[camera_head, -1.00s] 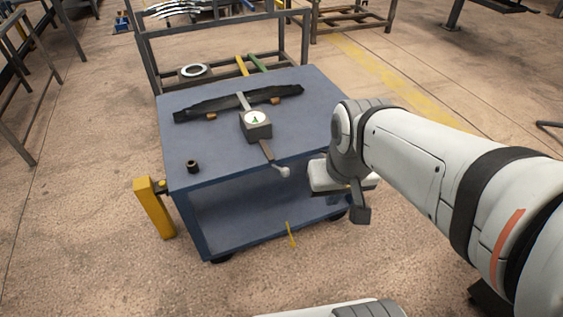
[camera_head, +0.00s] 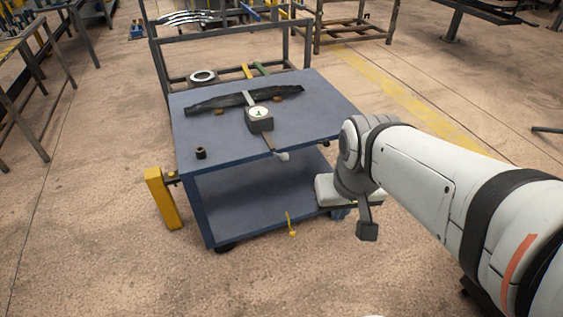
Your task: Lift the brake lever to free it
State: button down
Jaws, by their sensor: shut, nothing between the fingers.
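A blue cart (camera_head: 325,98) stands in the middle of the view. A thin yellow lever (camera_head: 290,224) hangs at the front edge of its lower shelf; I take it to be the brake lever. It points down, with a small knob at its lower end. My gripper (camera_head: 367,231) is to the right of the lever, in front of the cart's right front corner. Its dark tip points down and looks shut and empty. It is clear of the lever in the picture; its depth relative to it is hard to tell. My wrist hides the cart's right front corner.
On the cart top lie a dark leaf spring (camera_head: 215,104), a dial tool (camera_head: 260,121) with its handle over the front edge, and a small dark bush (camera_head: 201,153). A yellow post (camera_head: 162,198) sticks out at the left. A rack stands behind. The floor in front is clear.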

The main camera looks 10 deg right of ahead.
aim_at(291, 233)
jog(key=i, duration=0.9)
jog(key=k, duration=1)
jog(key=u, duration=0.25)
jog(key=i, duration=0.65)
jog(key=u, duration=0.15)
